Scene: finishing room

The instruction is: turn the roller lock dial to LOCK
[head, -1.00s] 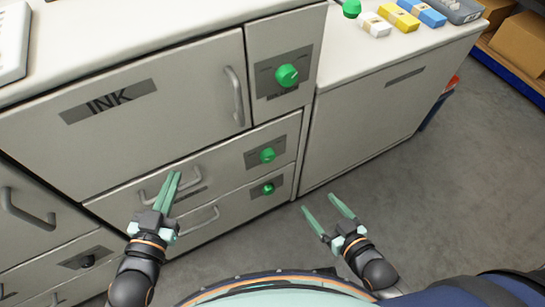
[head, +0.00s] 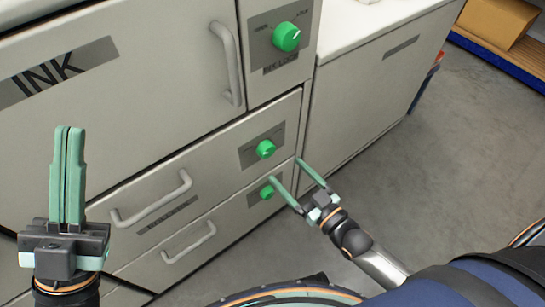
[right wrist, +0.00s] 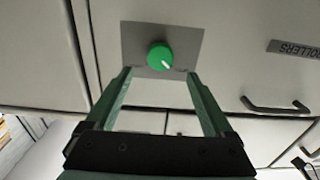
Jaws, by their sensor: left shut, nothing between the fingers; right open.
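The roller lock dial appears to be the middle green dial (head: 265,149) on a grey plate beside a drawer. In the right wrist view, a green dial (right wrist: 159,56) with a white pointer towards the lower right fills the space beyond the fingertips, near a ROLLERS label (right wrist: 294,49). Its plate markings are too small to read. My right gripper (head: 291,170) is open, its tips close to the cabinet front, between the middle and lowest dials in the head view; no contact shows.
A larger green dial (head: 286,37) is above, beside the INK door (head: 130,120). The lowest green dial (head: 267,191) is partly behind my right gripper. Drawer handles (head: 152,200) stick out to the left. Open floor (head: 460,160) lies to the right.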

